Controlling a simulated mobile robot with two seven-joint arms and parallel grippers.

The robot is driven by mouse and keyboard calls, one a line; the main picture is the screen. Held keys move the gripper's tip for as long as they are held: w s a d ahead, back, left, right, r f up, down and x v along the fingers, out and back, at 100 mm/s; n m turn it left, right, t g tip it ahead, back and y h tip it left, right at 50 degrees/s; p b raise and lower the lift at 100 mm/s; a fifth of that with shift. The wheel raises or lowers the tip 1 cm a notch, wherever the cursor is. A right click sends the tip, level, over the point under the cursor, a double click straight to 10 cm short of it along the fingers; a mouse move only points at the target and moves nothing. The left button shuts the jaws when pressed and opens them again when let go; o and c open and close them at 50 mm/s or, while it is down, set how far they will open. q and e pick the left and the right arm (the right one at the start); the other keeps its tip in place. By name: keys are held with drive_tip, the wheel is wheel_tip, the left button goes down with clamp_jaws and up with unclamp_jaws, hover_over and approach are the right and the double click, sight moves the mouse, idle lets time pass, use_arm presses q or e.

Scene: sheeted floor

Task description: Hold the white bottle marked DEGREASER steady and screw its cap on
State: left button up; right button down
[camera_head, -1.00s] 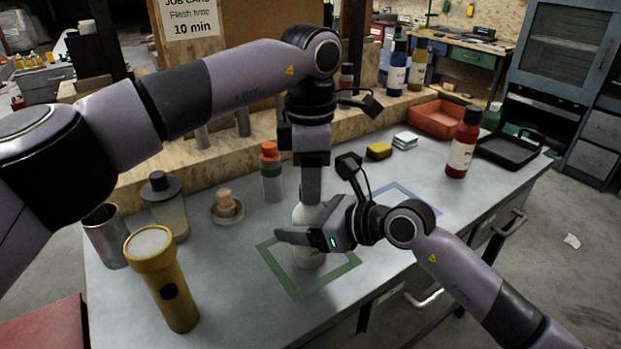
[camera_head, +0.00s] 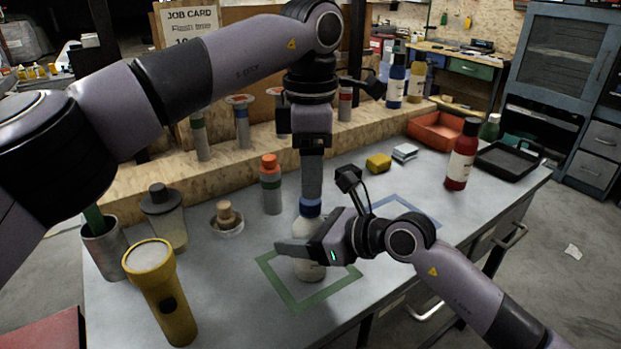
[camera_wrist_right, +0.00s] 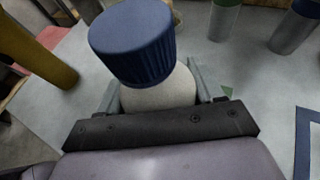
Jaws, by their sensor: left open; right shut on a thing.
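The white bottle (camera_head: 309,271) stands upright inside the green square outline on the bench. Its label cannot be read. A ribbed blue cap (camera_head: 310,208) sits on its top; the right wrist view shows the cap (camera_wrist_right: 134,45) over the white shoulder (camera_wrist_right: 160,92). Whether it is fully tight cannot be told. My right gripper (camera_head: 305,248) is shut around the bottle's body and hides its middle. My left gripper (camera_head: 311,196) points straight down, open, directly over the cap, with its fingers at the cap's top edge. Its finger gap is hidden from this side.
An orange-capped bottle (camera_head: 271,184) stands close behind. A red bottle (camera_head: 462,155), black tray (camera_head: 508,160) and orange bin (camera_head: 436,131) are right.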

use_arm(q)
drive_tip(key=shift+c, duration=0.3)
wheel_tip(320, 180, up, 3)
drive_tip(key=n, duration=0.6)
drive_tip(key=shift+r, duration=0.2)
drive_tip(key=shift+f, duration=4.05)
